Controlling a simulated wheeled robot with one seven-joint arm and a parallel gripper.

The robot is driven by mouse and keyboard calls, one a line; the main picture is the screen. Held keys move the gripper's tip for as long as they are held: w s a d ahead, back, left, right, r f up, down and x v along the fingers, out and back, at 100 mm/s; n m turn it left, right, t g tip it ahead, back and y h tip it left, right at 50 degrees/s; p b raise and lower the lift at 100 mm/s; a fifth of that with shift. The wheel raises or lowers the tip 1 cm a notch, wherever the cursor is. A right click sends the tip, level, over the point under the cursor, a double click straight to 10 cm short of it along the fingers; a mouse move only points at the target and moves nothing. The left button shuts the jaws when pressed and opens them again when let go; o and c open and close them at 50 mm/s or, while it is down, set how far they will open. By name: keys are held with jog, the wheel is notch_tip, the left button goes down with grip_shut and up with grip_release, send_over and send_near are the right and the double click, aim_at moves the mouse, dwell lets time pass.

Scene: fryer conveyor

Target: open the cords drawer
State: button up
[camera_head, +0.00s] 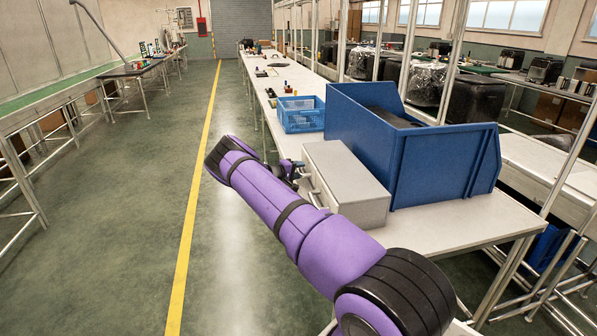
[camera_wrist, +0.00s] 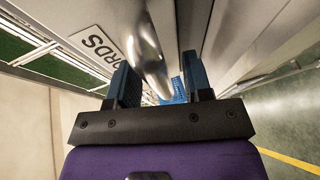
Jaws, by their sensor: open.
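The grey drawer unit (camera_head: 345,182) sits on the near part of the long table, its front facing left toward my arm. A shiny metal handle (camera_wrist: 147,50) stands out beside the label. My gripper (camera_head: 291,172) is at the drawer front, partly hidden by my purple arm. In the wrist view my gripper (camera_wrist: 160,85) is open, with the handle between its two dark fingers. I cannot tell whether the fingers touch the handle. No clear gap shows at the drawer front.
A large blue bin (camera_head: 440,160) stands right behind the drawer unit. A light blue basket (camera_head: 300,122) is further along the table (camera_head: 450,228). The floor left of the table, with a yellow line (camera_head: 196,200), is clear.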

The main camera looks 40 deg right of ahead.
jog(key=shift+c, duration=0.2)
grip_shut()
jog(key=w+a, duration=0.6)
jog(key=a, duration=0.5)
jog(key=shift+w, duration=0.35)
jog(key=shift+o, duration=0.2)
grip_release()
jog(key=shift+a, duration=0.15)
jog(key=v, duration=1)
jog(key=shift+a, duration=0.3)
jog(key=shift+w, duration=0.1)
